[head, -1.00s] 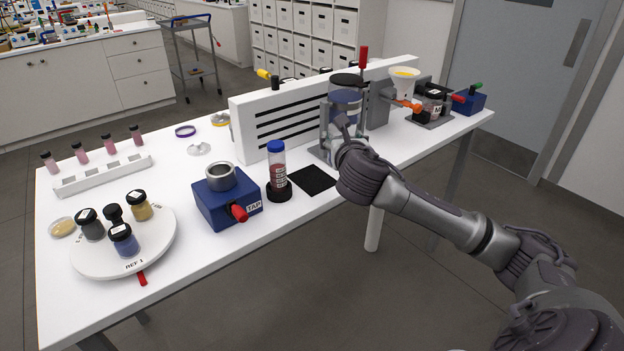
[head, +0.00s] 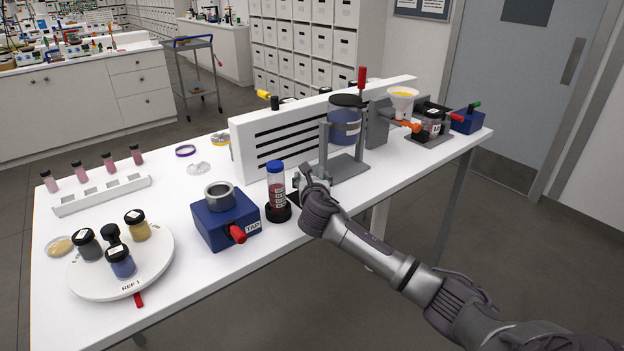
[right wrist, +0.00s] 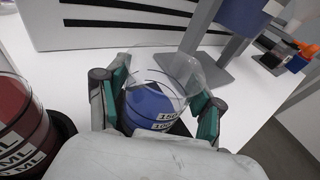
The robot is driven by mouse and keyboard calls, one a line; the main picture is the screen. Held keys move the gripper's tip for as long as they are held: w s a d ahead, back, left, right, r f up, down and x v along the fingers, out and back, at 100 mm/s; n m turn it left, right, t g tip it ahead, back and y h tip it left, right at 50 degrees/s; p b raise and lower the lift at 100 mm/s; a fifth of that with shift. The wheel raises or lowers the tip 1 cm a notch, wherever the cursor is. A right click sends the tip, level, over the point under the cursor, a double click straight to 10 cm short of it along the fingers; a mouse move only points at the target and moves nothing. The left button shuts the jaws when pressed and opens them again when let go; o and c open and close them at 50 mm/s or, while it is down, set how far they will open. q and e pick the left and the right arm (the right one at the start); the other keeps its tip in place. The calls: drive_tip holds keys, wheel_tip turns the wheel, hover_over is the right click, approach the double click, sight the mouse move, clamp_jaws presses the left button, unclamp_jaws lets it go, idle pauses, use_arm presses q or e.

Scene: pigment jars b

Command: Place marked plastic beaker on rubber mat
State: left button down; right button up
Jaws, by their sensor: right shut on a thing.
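My right gripper (head: 310,182) is over the near edge of the table, beside the blue-capped tube. In the right wrist view its green-padded fingers (right wrist: 160,100) are shut around a clear plastic beaker (right wrist: 152,106). The beaker looks upright, with blue contents and white volume labels. In the head view the gripper mostly hides it. The black rubber mat (head: 292,198) shows only as a dark sliver between the tube's base and the gripper. I cannot tell whether the beaker touches the mat. My left gripper is not in view.
The tube (head: 276,188) with red contents stands close left of the gripper. A blue box (head: 222,228) with a metal cup is farther left. A stand (head: 348,168) with a blue-filled vessel is behind right, before a white slotted panel (head: 250,150).

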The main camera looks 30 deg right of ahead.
drive_tip(key=o, duration=1.1)
drive_tip(key=shift+f, duration=0.1)
drive_tip(key=shift+o, duration=0.2)
drive_tip(key=v, duration=1.2)
